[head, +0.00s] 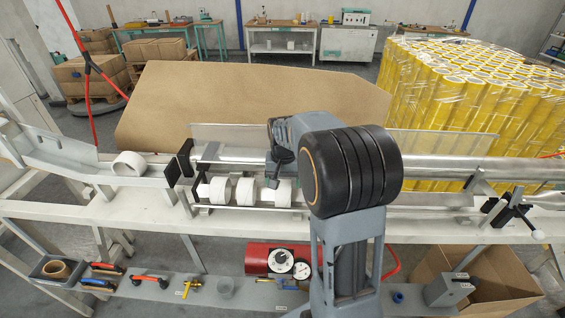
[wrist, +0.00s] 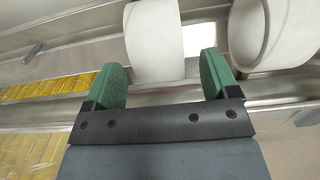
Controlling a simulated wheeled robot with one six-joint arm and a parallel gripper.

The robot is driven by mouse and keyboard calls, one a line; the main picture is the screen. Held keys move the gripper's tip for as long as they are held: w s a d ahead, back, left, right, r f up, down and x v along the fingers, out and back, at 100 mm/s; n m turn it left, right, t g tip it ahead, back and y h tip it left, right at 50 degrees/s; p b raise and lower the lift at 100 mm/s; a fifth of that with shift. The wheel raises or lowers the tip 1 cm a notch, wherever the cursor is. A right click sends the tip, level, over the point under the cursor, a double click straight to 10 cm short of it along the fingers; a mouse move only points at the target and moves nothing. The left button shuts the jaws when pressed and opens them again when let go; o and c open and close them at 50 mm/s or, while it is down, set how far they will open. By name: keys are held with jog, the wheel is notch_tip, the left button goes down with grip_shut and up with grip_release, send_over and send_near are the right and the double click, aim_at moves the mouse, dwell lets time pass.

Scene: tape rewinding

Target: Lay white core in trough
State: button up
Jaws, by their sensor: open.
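Several white cores sit in a row along the rail at the machine's middle, such as the one at the row's middle (head: 245,191). Another white core (head: 129,163) lies in the grey trough (head: 75,166) at the left. My gripper (head: 274,172) is over the right end of the row, partly hidden by my arm. In the wrist view its green fingers (wrist: 164,80) are open, one on each side of a white core (wrist: 153,40). I cannot tell whether they touch it. A second core (wrist: 262,32) is beside the right finger.
A dark plate (head: 185,158) stands between the trough and the row. A long metal tube (head: 450,168) runs along the machine behind. Yellow wrapped rolls (head: 440,95) are stacked at the back right. A lower shelf (head: 150,300) holds tools and a red tank (head: 258,258).

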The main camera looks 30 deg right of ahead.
notch_tip(320, 180, up, 12)
jog(key=shift+f, duration=0.25)
dwell(0.6)
jog(key=s+f, duration=0.1)
jog(key=s+a+f+n, duration=0.1)
jog(key=f, duration=0.1)
jog(key=f+n, duration=0.1)
jog(key=shift+s+a+f+t, duration=0.15)
jog(key=shift+s+a+t, duration=0.2)
jog(key=shift+s+t, duration=0.05)
jog(key=s+a+n+t, duration=0.1)
jog(key=s+a+n, duration=0.1)
jog(key=s+a, duration=0.2)
jog(key=s+a+f+n+t, duration=0.1)
jog(key=s+a, duration=0.3)
jog(key=s, duration=0.5)
jog(key=shift+s+f+n+t, duration=0.25)
jog(key=shift+n+t, duration=0.25)
jog(key=shift+t, duration=0.2)
